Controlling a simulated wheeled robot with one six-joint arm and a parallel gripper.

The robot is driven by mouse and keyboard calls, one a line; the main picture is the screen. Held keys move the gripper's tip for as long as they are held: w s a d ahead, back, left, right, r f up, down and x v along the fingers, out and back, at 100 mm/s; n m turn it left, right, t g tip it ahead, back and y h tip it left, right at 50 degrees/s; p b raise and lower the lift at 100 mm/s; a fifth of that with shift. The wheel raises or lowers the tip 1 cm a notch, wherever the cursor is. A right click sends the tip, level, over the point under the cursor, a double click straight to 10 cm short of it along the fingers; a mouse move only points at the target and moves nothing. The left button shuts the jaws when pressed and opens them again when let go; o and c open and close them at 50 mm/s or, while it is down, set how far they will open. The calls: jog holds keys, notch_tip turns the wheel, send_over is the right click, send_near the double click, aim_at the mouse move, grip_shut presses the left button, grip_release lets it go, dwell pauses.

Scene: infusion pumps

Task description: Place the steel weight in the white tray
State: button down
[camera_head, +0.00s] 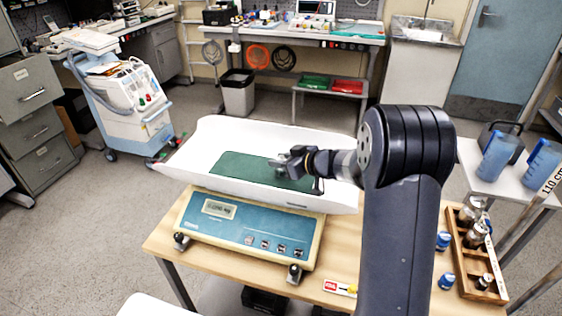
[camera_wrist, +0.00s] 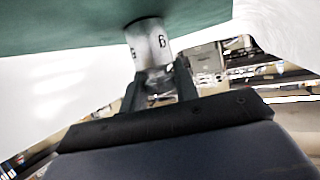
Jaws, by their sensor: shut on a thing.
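The steel weight (camera_wrist: 147,42) is a short shiny cylinder with dark markings in the wrist view. My gripper (camera_wrist: 157,82) is shut on its near end. In the head view my gripper (camera_head: 292,162) is over the right part of the white tray (camera_head: 225,133), above its green mat (camera_head: 240,168). The weight is too small and too blended with the fingers to make out there. In the wrist view the weight's far end overlaps the green mat (camera_wrist: 70,35); I cannot tell whether it touches.
The tray sits on a blue-topped scale (camera_head: 235,228) with a small display, on a wooden table (camera_head: 335,250). A wooden box (camera_head: 460,255) with several weights stands at right, with blue-capped jars (camera_head: 444,241) beside it. Blue jugs (camera_head: 497,158) stand on a side shelf.

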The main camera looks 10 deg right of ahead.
jog(key=c, duration=1.5)
grip_release()
jog(key=shift+f, duration=0.15)
jog(key=shift+c, duration=0.2)
jog(key=o, duration=0.4)
jog(key=shift+o, duration=0.2)
jog(key=shift+s+d+r, duration=0.1)
jog(key=shift+r, duration=0.15)
jog(key=v, duration=0.7)
jog(key=shift+s+p, duration=0.1)
jog(key=shift+p, duration=0.25)
